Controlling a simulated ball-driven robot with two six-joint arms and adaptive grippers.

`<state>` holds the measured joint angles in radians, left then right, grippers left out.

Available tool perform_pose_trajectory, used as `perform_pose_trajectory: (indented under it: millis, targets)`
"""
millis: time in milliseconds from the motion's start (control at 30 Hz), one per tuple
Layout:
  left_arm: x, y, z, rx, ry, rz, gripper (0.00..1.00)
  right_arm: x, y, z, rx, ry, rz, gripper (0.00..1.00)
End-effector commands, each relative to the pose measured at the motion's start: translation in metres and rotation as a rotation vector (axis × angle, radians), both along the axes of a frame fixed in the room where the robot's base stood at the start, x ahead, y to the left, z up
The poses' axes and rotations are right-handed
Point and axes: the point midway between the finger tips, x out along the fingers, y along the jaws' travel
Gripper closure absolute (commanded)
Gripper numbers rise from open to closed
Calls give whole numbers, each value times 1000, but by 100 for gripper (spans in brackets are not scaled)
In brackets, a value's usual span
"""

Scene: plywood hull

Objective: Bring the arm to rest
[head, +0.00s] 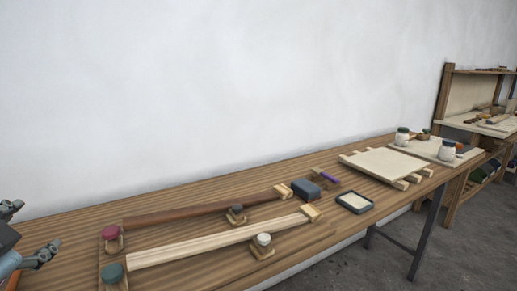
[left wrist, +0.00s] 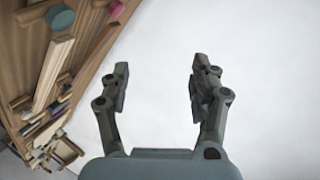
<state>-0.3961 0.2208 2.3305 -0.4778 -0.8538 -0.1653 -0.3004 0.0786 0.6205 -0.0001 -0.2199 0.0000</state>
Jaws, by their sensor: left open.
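My left gripper (head: 28,232) shows at the left edge of the head view, beside the near left end of the workbench (head: 60,222). In the left wrist view the left gripper (left wrist: 156,80) has its two fingers spread apart with nothing between them. Behind the fingers is only the white wall (left wrist: 250,60). My right gripper is not in either view.
Two wooden strips, one dark (head: 195,213) and one pale (head: 215,240), lie on the bench with round-knobbed blocks at them.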

Motion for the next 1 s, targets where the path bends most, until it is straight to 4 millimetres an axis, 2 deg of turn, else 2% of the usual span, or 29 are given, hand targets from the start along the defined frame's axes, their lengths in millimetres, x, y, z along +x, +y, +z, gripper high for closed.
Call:
perform_pose_trajectory:
  millis: [33,100,200,300,500,667,867,967,1000]
  targets:
    - [-21,-4,-23,-107,92,47,38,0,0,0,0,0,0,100]
    - [-48,-12,-51,-236,214,103,38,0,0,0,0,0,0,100]
    - [-84,-28,-80,-376,363,161,38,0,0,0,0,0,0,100]
    - [-118,-44,-99,-484,497,207,38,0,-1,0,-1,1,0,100]
    - [-183,-80,-120,-652,746,272,38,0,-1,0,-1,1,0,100]
    - [-167,-72,-188,-643,756,286,38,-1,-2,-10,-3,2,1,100]
    - [-165,-64,-277,-642,784,306,38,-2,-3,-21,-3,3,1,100]
    - [-172,-59,-334,-642,802,319,38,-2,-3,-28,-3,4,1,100]
    - [-178,-57,-360,-642,812,324,38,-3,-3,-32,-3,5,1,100]
